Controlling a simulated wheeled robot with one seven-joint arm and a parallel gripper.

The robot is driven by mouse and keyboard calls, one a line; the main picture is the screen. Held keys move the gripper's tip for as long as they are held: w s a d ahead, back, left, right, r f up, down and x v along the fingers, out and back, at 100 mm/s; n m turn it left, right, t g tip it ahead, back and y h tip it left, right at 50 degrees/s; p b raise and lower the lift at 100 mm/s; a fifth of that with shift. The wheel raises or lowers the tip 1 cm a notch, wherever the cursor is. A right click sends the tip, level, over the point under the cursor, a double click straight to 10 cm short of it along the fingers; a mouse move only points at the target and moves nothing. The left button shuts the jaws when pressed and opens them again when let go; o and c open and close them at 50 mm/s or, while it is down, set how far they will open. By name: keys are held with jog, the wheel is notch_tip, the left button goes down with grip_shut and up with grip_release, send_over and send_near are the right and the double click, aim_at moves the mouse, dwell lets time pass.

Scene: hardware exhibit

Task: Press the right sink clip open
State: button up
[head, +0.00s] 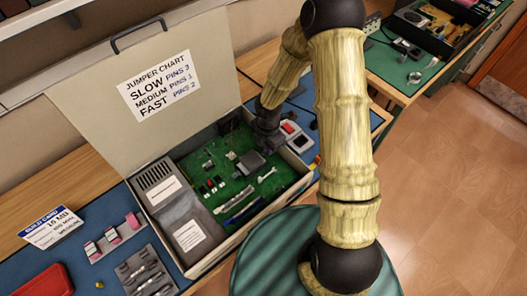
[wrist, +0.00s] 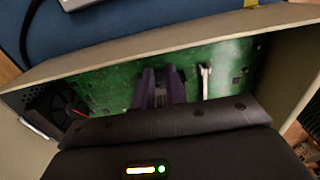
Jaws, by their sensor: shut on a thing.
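My gripper (wrist: 162,84) shows in the wrist view with two purple fingers reaching down to the green board (wrist: 108,88). The fingers are close together on a small grey part (wrist: 160,96); I cannot tell whether it is the right sink clip. A whitish lever (wrist: 205,80) stands just right of the fingers, apart from them. In the head view my gripper (head: 267,140) is over the far right part of the board, beside the dark grey heat sink (head: 249,164). Its fingertips and the sink's right side are hard to make out there.
The open case (head: 222,252) has raised walls around the board. Its lid (head: 105,88) stands up behind with a jumper chart (head: 158,86). A pale lever (head: 267,175) and a blue-white strip (head: 241,208) lie nearer the front. A grey-and-red device (head: 293,136) sits outside right.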

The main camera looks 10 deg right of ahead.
jog(key=shift+w+d+f, duration=0.25)
jog(key=shift+d+f, duration=0.05)
jog(key=shift+d, duration=0.1)
dwell(0.6)
jog(key=o, duration=0.4)
jog(key=shift+a, duration=0.1)
dwell(0.3)
notch_tip(320, 180, up, 7)
jog(key=p, duration=0.7)
dwell(0.4)
dwell(0.4)
